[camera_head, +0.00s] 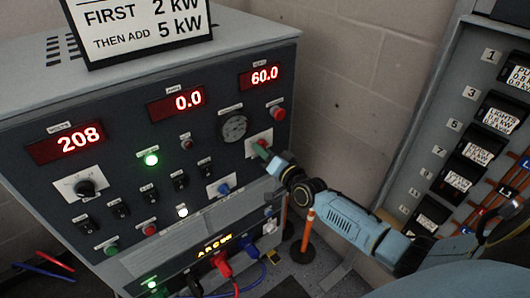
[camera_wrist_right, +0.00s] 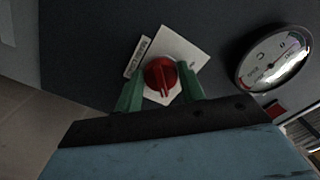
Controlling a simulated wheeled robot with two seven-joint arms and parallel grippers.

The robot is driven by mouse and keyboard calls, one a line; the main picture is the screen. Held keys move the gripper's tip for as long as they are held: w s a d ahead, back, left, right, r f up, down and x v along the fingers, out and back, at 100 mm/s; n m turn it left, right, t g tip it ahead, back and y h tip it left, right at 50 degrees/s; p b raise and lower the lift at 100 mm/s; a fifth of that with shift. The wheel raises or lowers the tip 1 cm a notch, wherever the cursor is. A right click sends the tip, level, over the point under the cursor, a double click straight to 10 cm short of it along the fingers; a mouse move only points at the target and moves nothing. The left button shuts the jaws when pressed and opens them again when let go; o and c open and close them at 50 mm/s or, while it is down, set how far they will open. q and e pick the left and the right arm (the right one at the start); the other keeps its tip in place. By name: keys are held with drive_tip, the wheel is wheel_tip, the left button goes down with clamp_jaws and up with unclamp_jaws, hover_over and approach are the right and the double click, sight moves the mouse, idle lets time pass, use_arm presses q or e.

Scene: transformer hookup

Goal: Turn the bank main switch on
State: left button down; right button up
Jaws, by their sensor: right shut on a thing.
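The bank main switch is a red rotary knob (camera_wrist_right: 160,75) on a white square plate (camera_wrist_right: 186,49), with a label starting "MAIN" beside it. In the head view its plate (camera_head: 252,149) is at the right of the load bank's dark front panel (camera_head: 120,180). My right gripper (camera_wrist_right: 160,92) has green fingers on both sides of the knob and is shut on it. The knob's raised ridge runs nearly upright in the wrist view. In the head view the gripper (camera_head: 261,147) hides most of the knob. My left gripper is not in view.
A round gauge (camera_head: 234,128) and a red button (camera_head: 277,113) are close to the switch. Displays read 208 (camera_head: 66,142), 0.0 (camera_head: 176,103) and 60.0 (camera_head: 261,76). A green lamp (camera_head: 151,159) is lit. A breaker panel (camera_head: 440,130) stands at right; cables (camera_head: 222,264) hang below.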

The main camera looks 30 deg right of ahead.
drive_tip(key=o, duration=1)
drive_tip(key=shift+c, duration=0.2)
drive_tip(key=s+d+p, duration=0.1)
drive_tip(key=s, duration=1.2)
drive_tip(key=shift+s+p, duration=0.2)
drive_tip(key=shift+p, duration=0.1)
drive_tip(key=shift+f, duration=0.1)
drive_tip(key=s+a+f+n+g+h, duration=0.15)
drive_tip(key=s+f+g, duration=0.35)
drive_tip(key=f, duration=0.8)
drive_tip(key=s+f+n+g+y, duration=0.1)
drive_tip(key=s+f+n+g, duration=0.2)
drive_tip(key=s+f, duration=0.7)
drive_tip(key=s+a+f+n+g, duration=0.3)
drive_tip(key=s+a+f+g, duration=0.1)
drive_tip(key=s+f, duration=0.6)
drive_tip(key=s+a+f+n+g, duration=0.3)
drive_tip(key=s+f, duration=0.6)
drive_tip(key=s, duration=0.5)
drive_tip(key=shift+s+a+f+g+h, duration=0.35)
drive_tip(key=shift+a+g, duration=0.4)
drive_tip(key=shift+g, duration=0.25)
